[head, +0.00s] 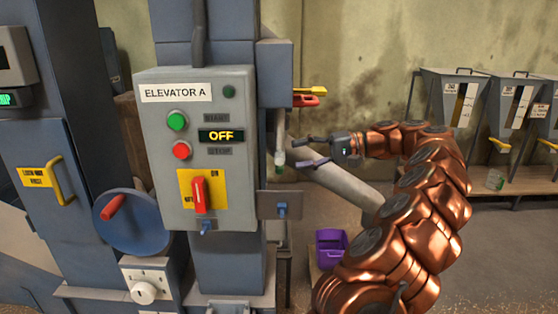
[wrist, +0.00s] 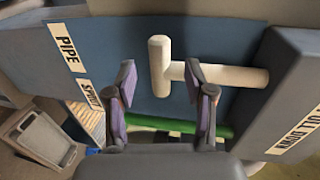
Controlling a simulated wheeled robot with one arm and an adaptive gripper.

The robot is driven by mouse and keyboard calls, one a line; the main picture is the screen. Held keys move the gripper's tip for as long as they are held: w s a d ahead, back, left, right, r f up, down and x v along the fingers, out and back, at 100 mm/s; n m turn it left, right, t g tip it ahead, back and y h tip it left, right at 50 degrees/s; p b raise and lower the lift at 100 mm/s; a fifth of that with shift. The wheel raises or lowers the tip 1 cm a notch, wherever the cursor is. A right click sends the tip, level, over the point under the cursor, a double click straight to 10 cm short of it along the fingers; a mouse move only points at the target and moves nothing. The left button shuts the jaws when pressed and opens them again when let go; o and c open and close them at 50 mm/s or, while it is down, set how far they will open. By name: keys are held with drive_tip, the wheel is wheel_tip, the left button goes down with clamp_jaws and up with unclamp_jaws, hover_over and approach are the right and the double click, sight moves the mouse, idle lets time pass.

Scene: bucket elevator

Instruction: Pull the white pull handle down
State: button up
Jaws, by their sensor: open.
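The white pull handle (wrist: 160,68) shows in the wrist view as a T: a short cross-piece on a stem that runs right to a grey housing (wrist: 288,80) lettered "…ull down". My gripper (wrist: 160,80) is open. The cross-piece appears between its two purple-padded fingers, and the right fingertip overlaps the stem. I cannot tell whether they touch. In the head view my gripper (head: 297,153) is beside the grey elevator column, right of the control panel. The handle is not clear there.
The control panel (head: 195,150) reads "ELEVATOR A" and "OFF". Red and yellow levers (head: 308,97) stick out above my gripper. A pale slanting pipe (head: 340,185) runs below it. In the wrist view a green bar (wrist: 175,126) lies behind the fingers.

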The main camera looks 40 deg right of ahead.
sight(280, 159)
drive_tip(key=shift+x, duration=3.05)
drive_tip(key=shift+c, duration=0.3)
clamp_jaws()
drive_tip(key=shift+f, duration=0.1)
